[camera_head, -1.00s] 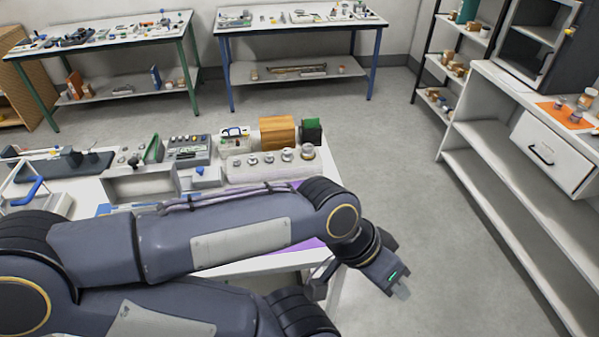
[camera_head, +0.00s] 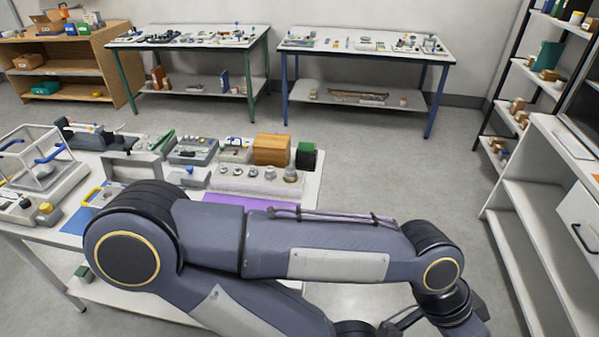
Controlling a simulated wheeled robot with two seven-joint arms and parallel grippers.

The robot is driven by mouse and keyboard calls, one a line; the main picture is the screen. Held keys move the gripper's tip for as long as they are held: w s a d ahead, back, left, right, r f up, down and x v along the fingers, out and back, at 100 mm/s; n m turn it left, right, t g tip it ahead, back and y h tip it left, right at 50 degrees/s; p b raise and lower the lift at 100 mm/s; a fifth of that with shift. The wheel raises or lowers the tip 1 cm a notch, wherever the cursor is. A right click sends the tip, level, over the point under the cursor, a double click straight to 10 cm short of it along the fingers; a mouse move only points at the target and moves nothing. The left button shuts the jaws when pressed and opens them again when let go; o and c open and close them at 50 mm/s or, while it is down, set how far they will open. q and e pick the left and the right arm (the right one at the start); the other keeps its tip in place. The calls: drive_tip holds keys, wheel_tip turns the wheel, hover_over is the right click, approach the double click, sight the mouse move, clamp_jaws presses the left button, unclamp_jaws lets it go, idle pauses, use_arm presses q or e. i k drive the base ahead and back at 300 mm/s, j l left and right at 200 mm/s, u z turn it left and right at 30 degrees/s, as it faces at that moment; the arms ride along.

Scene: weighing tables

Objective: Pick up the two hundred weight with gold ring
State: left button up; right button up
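A pale block (camera_head: 245,187) on the near table holds a row of several silver-grey knobbed weights. The largest (camera_head: 291,175) is at the right end and a smaller one (camera_head: 270,174) is beside it. Gold rings and numbers are too small to make out, so I cannot tell which is the two hundred weight. My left arm crosses in front of the table, its elbow at left and its wrist at lower right. Its gripper is largely cut off or hidden at the bottom edge, away from the weights; its fingers cannot be made out. My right gripper is not in view.
The near table (camera_head: 40,232) also holds a wooden box (camera_head: 272,149), a dark green-and-black block (camera_head: 306,157), a purple mat (camera_head: 234,203) and a glass-sided balance (camera_head: 40,160). Two more tables stand behind, shelving at right. Grey floor between is clear.

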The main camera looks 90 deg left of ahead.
sight(238, 171)
drive_tip(key=i+j+u, duration=0.1)
drive_tip(key=i+u, duration=0.25)
drive_tip(key=u, duration=0.15)
drive_tip(key=i+u, duration=0.45)
drive_tip(key=i+l+u, duration=0.2)
drive_tip(key=u, duration=0.3)
drive_tip(key=i+j+u, duration=0.1)
drive_tip(key=u, duration=0.4)
drive_tip(key=i+u, duration=0.2)
drive_tip(key=u, duration=0.3)
drive_tip(key=i+u, duration=0.15)
drive_tip(key=u, duration=0.3)
drive_tip(key=i+l+u, duration=0.15)
drive_tip(key=u, duration=0.35)
drive_tip(key=i+l+u, duration=0.15)
drive_tip(key=u, duration=0.35)
drive_tip(key=l+u, duration=0.2)
drive_tip(key=u, duration=0.3)
drive_tip(key=i+l+u, duration=0.1)
drive_tip(key=u, duration=0.35)
drive_tip(key=i+l+u, duration=0.25)
drive_tip(key=u, duration=0.15)
drive_tip(key=i+l+u, duration=0.2)
drive_tip(key=u, duration=0.25)
drive_tip(key=i+l+u, duration=0.15)
drive_tip(key=l+u, duration=0.3)
drive_tip(key=j, duration=0.1)
